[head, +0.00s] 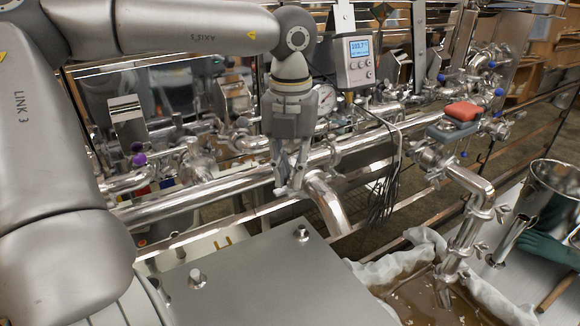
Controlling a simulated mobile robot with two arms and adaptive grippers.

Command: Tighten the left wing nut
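My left gripper (290,188) points down at the long polished steel pipe (215,190), where a curved elbow pipe (328,200) branches off. Its fingers are close together and overlap the pipe fitting there. I cannot tell whether they touch it or have anything between them. No wing nut can be made out clearly at the fingertips; the fingers hide that part. A pipe clamp (335,152) sits on the pipe just right of the gripper. Small wing-shaped nuts (480,246) show on the clamps of the right-hand downpipe (466,232). My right gripper is out of view.
A grey digital display box (355,62) hangs right of my wrist, with dark loose cables (385,190) below it. A flat metal cover (270,285) with small knobs lies in front. An open pan of brown liquid (425,298) and a steel pail (550,190) are at right.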

